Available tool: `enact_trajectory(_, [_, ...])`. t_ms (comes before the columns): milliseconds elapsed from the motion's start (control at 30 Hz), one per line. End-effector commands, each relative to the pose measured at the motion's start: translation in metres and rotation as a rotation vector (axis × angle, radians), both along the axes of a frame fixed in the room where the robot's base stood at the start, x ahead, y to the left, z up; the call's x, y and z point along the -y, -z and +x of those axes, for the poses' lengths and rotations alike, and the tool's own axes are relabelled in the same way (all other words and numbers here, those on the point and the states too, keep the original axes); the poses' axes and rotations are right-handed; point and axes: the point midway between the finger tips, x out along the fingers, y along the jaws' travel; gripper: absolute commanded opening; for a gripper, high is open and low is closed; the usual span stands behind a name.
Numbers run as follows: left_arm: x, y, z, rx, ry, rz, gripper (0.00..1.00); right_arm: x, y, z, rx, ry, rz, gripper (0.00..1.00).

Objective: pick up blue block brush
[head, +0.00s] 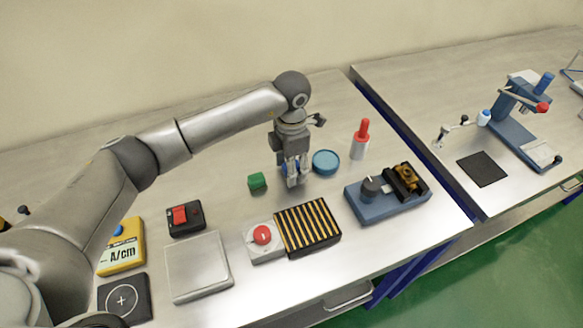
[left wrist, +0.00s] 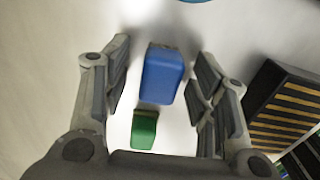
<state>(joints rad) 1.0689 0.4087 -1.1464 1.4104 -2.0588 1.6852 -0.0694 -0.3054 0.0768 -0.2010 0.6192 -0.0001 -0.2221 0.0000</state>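The blue block brush (left wrist: 162,76) stands between the two spread fingers of my left gripper (left wrist: 160,88) in the left wrist view, with a visible gap on each side. In the head view my left gripper (head: 293,180) points down over the table, and its fingers hide most of the blue block. A small green block (head: 257,181) lies just left of the gripper; it also shows below the blue block in the left wrist view (left wrist: 144,129). My right gripper is in neither view.
A round blue dish (head: 326,161) and a red-topped bottle (head: 361,140) stand to the right of the gripper. A black-and-yellow striped block (head: 308,228) and a red-button box (head: 263,239) are in front. A blue device (head: 387,197) sits near the table's right edge.

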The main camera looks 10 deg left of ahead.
Motion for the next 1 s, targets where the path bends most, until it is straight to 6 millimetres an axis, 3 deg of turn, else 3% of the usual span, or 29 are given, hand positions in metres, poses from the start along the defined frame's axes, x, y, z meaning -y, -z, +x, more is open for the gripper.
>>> enact_trajectory(67, [0.000,0.000,0.000,0.000,0.000,0.000,0.43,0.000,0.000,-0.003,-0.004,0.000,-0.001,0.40])
enact_trajectory(367, [0.000,-0.001,0.000,0.000,0.000,0.000,0.05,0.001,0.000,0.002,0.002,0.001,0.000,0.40])
enact_trajectory(733, [0.000,-0.006,0.001,0.003,-0.001,-0.002,0.04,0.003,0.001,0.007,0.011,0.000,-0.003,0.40])
enact_trajectory(933, [0.000,-0.030,0.001,0.005,0.000,-0.001,0.04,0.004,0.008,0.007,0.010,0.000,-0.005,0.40])
enact_trajectory(1000, [0.010,-0.040,-0.002,0.005,0.004,-0.004,0.04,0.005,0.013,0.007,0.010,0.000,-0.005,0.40])
